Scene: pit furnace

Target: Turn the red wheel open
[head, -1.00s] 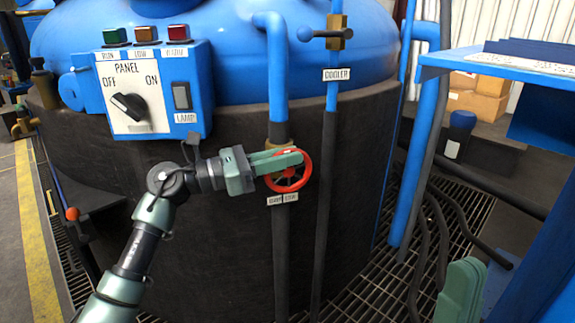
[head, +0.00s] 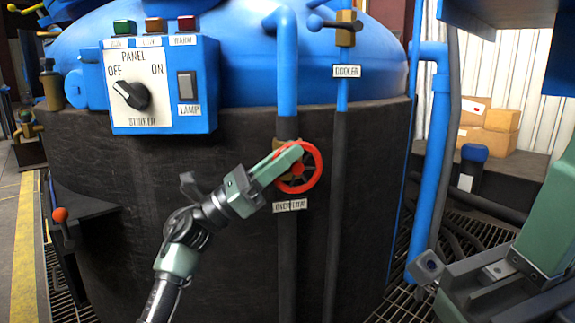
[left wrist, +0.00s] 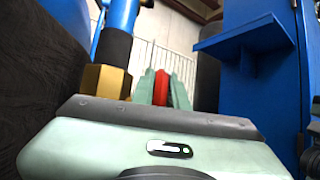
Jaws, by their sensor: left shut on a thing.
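The red wheel (head: 318,166) sits on the front of the dark tank skirt, on the pipe below the blue upright pipe. A label hangs just under it. My left gripper (head: 291,152) reaches up from the lower left and is shut on the upper left of the wheel's rim. In the left wrist view the red rim (left wrist: 161,87) stands edge-on between the two green fingers (left wrist: 162,91).
A blue panel box (head: 200,75) with a knob and lamps is above left. The cooler valve (head: 346,28) and its pipe stand right of the wheel. A lever with an orange knob (head: 60,214) is at left. Blue pipes (head: 432,160) and boxes (head: 490,127) are at right.

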